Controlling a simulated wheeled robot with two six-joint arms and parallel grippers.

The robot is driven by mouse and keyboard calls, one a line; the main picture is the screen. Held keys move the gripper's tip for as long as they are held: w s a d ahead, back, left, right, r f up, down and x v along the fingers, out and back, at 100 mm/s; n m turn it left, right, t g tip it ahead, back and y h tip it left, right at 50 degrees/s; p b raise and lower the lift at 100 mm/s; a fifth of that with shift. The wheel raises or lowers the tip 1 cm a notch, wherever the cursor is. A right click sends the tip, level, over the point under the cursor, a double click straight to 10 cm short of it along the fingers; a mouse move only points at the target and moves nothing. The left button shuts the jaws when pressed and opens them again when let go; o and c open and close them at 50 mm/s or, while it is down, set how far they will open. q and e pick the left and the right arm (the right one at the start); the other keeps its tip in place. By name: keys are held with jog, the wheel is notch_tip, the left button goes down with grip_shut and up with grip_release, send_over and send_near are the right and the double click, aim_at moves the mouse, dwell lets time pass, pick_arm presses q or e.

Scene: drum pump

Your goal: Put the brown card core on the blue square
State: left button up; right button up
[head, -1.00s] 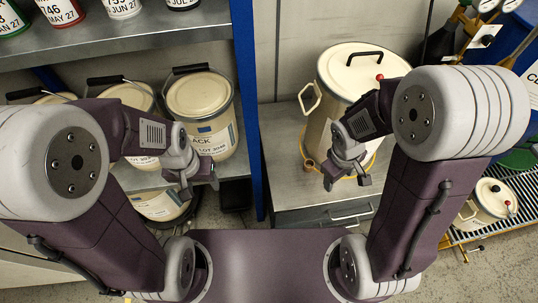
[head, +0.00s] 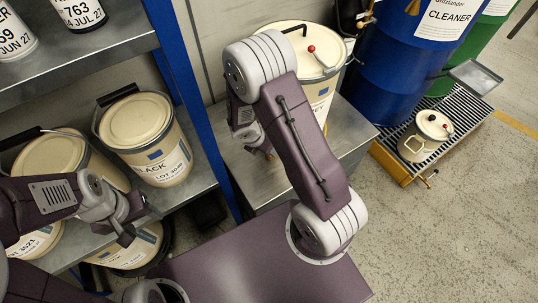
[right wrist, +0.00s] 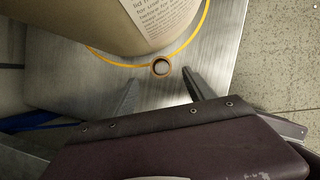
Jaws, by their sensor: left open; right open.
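The brown card core (right wrist: 161,67) is a short ring standing on the metal bench (right wrist: 227,62), beside the yellow line around the cream pail. In the right wrist view it lies just beyond and between the fingertips of my right gripper (right wrist: 162,80), which is open and empty. In the head view my right arm hides most of that gripper, and the core cannot be made out clearly. My left gripper (head: 131,224) is open and empty in front of the shelf. I cannot make out a separate blue square; small blue patches show only on pail labels.
A large cream pail (head: 290,45) stands on the bench behind my right arm. Several pails, one marked BLACK (head: 150,140), fill the left shelf. A blue drum (head: 408,60) and a small lidded pot (head: 425,137) on a grating stand right. The floor (head: 450,230) at right is clear.

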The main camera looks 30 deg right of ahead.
jog(key=shift+b+x, duration=0.45)
jog(key=shift+x, duration=0.75)
jog(key=shift+f, duration=0.2)
jog(key=b+x, duration=0.3)
jog(key=x, duration=0.2)
jog(key=shift+d+f, duration=0.1)
jog(key=shift+d, duration=0.1)
pick_arm(q)
notch_tip(320, 180, down, 5)
pick_arm(e)
jog(key=shift+r, duration=0.2)
grip_shut()
